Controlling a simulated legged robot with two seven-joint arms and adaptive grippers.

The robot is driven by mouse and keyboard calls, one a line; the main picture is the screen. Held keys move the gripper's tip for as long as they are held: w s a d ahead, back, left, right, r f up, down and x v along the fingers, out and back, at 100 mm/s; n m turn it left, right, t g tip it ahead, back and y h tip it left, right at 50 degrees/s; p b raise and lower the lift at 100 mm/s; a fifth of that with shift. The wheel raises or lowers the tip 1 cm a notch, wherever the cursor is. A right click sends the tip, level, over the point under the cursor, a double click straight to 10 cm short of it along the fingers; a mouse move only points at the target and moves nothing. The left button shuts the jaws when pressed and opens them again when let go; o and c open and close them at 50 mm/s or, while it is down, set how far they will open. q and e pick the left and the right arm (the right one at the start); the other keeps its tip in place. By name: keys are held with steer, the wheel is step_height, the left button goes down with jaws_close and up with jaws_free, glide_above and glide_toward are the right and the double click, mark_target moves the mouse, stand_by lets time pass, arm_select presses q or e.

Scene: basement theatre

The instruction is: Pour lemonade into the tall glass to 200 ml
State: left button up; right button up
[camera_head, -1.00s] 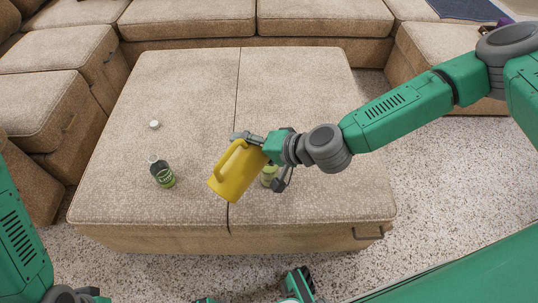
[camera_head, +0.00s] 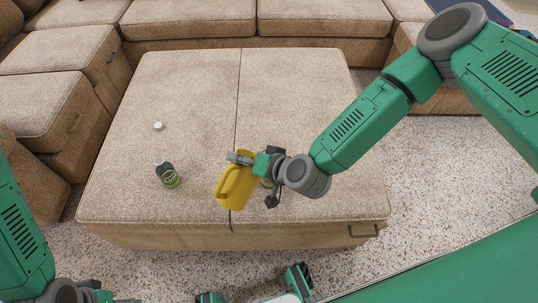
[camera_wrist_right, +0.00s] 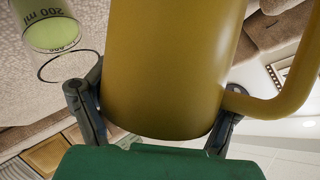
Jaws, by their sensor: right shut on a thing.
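My right gripper (camera_head: 253,178) is shut on a yellow jug (camera_head: 236,188) above the front middle of the padded table. The jug's loop handle faces left and its body leans. In the right wrist view the jug (camera_wrist_right: 165,60) fills the middle, between the gripper's fingers (camera_wrist_right: 150,108). The tall glass (camera_wrist_right: 48,25) stands beside the jug there, appearing upside down, with a 200 ml mark and pale green liquid near that mark; the exact level is unclear. No stream shows.
Sofas (camera_head: 190,18) surround the far side. The table's back half is clear.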

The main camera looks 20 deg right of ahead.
mark_target(230, 189)
steer(key=shift+a+r+p, duration=0.1)
steer(key=shift+r+p, duration=0.25)
steer(key=shift+s+a+r+n+t+h+p, duration=0.25)
steer(key=shift+r+n+t+h+p, duration=0.2)
steer(key=shift+p, duration=0.4)
steer(key=shift+n+t+h, duration=0.65)
steer(key=shift+n+h, duration=0.2)
steer(key=shift+n, duration=0.1)
steer(key=a+f, duration=0.1)
steer(key=f, duration=0.1)
steer(key=s+a+f+b, duration=0.1)
steer(key=a+f+b, duration=0.1)
steer(key=f, duration=0.1)
steer(key=shift+s+f, duration=0.35)
steer(key=shift+s+a+f+n+t+h, duration=0.3)
steer(key=shift+a+n+t+h, duration=0.1)
steer(key=shift+a, duration=0.15)
steer(key=shift+s+a+f+n+t+h, duration=0.45)
steer(key=shift+a+f+n+t+h, duration=0.05)
steer(key=shift+a+n, duration=0.2)
